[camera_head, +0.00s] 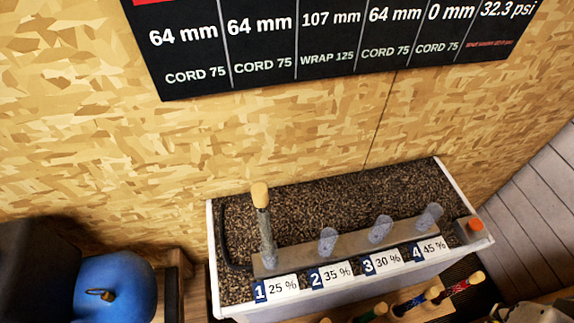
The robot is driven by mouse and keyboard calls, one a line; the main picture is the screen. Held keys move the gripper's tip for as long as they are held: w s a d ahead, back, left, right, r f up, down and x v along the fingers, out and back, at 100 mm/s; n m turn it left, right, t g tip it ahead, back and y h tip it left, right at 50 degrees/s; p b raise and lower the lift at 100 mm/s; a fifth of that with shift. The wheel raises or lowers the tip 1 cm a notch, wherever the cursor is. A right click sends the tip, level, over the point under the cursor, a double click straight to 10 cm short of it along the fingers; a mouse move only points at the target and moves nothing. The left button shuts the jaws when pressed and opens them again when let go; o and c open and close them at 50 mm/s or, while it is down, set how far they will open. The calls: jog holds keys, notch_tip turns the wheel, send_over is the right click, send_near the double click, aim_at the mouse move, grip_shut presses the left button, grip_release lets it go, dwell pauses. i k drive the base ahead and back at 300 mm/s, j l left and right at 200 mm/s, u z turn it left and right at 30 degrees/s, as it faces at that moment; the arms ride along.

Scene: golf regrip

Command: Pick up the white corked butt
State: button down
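A cork-topped butt (261,207) stands nearly upright at the station labelled 1, 25 %. Its shaft below the tan cork looks pale grey and speckled; I cannot tell for sure whether it is the white one. Several more corked butts show at the bottom edge, with green (368,315), blue (417,301) and red (459,287) colouring below their corks. Another cork (325,320) is cut off by the bottom edge, its butt colour hidden. My gripper's fingers are not in view.
A white-walled bin (213,245) of dark granules stands against the chipboard wall. Its grey rail (350,245) has translucent posts at stations 2 (328,241), 3 (380,229) and 4 (430,217). An orange button (475,225) is at right. A blue rounded object (115,287) sits lower left.

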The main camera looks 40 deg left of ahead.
aim_at(259, 193)
jog(key=u, duration=0.45)
jog(key=k+j+u, duration=0.1)
jog(key=u, duration=0.35)
jog(key=j+u, duration=0.1)
jog(key=u, duration=0.35)
jog(key=j+u, duration=0.1)
jog(key=u, duration=0.35)
jog(key=k+z, duration=0.2)
jog(key=z, duration=0.15)
jog(key=k+z, duration=0.3)
jog(key=k+l+z, duration=0.15)
jog(key=z, duration=0.2)
